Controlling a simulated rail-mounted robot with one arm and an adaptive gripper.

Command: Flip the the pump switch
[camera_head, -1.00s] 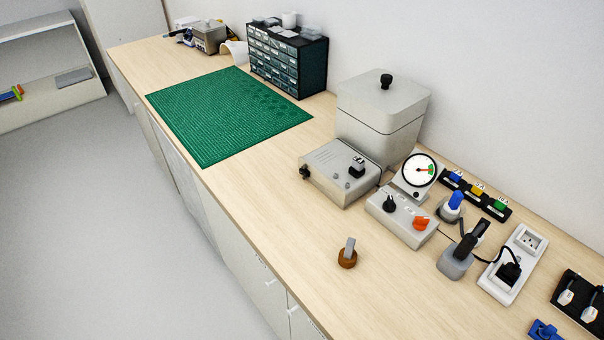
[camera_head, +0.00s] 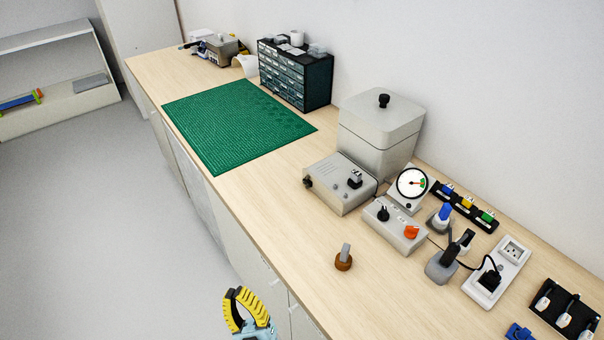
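A small light-grey control box (camera_head: 395,226) stands on the bench with a black knob (camera_head: 383,213) and an orange knob or switch (camera_head: 411,232) on top. Behind it to the left is a larger grey box (camera_head: 340,184) with a black-and-metal fitting (camera_head: 355,179) on top. No label is readable, so I cannot tell which control is the pump switch. My gripper (camera_head: 240,292), with yellow-and-black fingers, shows at the bottom edge, in front of the bench and well away from both boxes. Nothing shows in it; its finger gap is unclear.
A lidded grey tank (camera_head: 381,125) and a round gauge (camera_head: 412,183) stand behind the boxes. A brown-based peg (camera_head: 343,262) stands in front. A grey holder (camera_head: 441,267) and a power strip (camera_head: 497,273) are at right. The green mat (camera_head: 215,140) is clear.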

